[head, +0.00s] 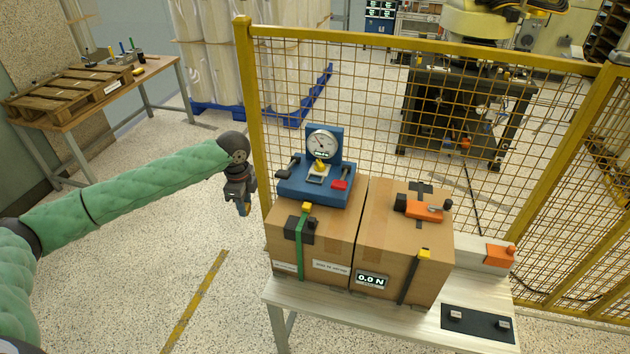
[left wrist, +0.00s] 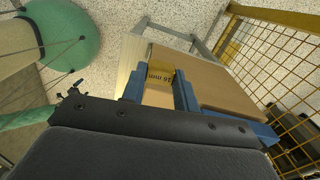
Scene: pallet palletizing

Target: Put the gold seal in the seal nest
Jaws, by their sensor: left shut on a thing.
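My left gripper (head: 243,206) hangs in the air left of the cartons, clear of them. Its blue fingers (left wrist: 158,90) are shut on the gold seal (left wrist: 160,76), a yellow-gold piece marked "16 mm" in the left wrist view. In the head view the seal is too small and covered to make out well. A blue fixture (head: 299,189) with a round dial stands on the left carton. It has a pale seat (head: 315,178), which looks like the seal nest, with a yellow part above it and a red part beside it. My right gripper is not in view.
Two cartons (head: 310,240) stand on a pale bench (head: 430,325), with straps and an orange tool (head: 425,211) on the right one. A dark plate (head: 460,318) holds two small pale pieces. Yellow mesh fence (head: 375,100) rises behind. Floor is open left of the bench.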

